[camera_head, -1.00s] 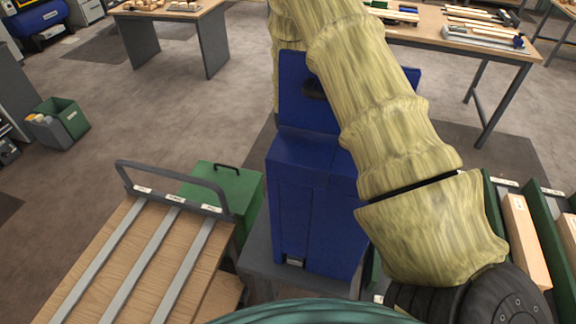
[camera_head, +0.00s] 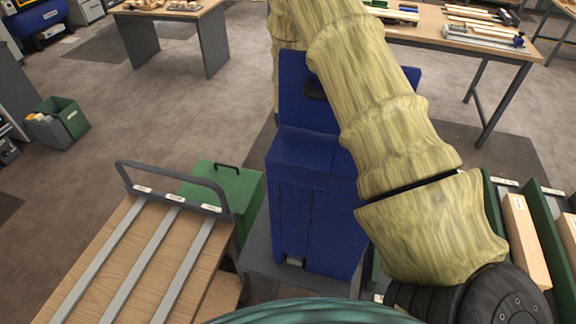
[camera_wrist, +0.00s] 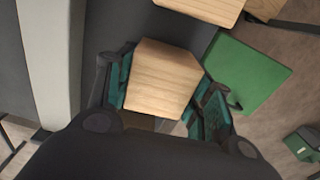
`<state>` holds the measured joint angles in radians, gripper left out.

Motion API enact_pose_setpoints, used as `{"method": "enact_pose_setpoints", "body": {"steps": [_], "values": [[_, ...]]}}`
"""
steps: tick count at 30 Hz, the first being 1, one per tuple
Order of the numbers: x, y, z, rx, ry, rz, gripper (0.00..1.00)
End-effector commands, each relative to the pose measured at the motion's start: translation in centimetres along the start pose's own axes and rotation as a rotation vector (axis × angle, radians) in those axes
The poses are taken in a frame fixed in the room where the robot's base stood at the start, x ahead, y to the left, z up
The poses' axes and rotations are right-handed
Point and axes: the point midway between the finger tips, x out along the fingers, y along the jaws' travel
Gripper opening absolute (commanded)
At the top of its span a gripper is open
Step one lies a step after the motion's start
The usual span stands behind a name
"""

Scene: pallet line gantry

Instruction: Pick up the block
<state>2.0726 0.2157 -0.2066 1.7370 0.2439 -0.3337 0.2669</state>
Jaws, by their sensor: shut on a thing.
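A pale wooden block (camera_wrist: 160,80) shows in the wrist view between the teal fingers of my gripper (camera_wrist: 165,92). One finger is on its left side and one on its right, and the gripper is shut on it. The block's far side and underside are hidden. In the head view my arm in its yellowish sleeve reaches down to the lower right, and my gripper and the held block are out of sight.
A cart with a wooden deck (camera_head: 122,250), metal strips and a grey handle stands at lower left. A green box (camera_head: 240,190) and a blue machine (camera_head: 313,195) stand beside it. Pale wooden pieces (camera_head: 525,240) lie between green rails at right. Another wooden piece (camera_wrist: 205,8) shows in the wrist view.

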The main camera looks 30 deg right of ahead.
Motion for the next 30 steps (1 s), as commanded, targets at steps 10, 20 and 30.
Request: {"method": "enact_pose_setpoints", "body": {"steps": [10,20,30], "values": [[-3.6,-0.1,0.0,-0.001,0.002,-0.001,0.26],[-8.0,-0.1,0.0,-0.001,0.001,0.000,0.26],[-9.7,0.0,0.0,0.000,0.000,0.000,0.26]]}}
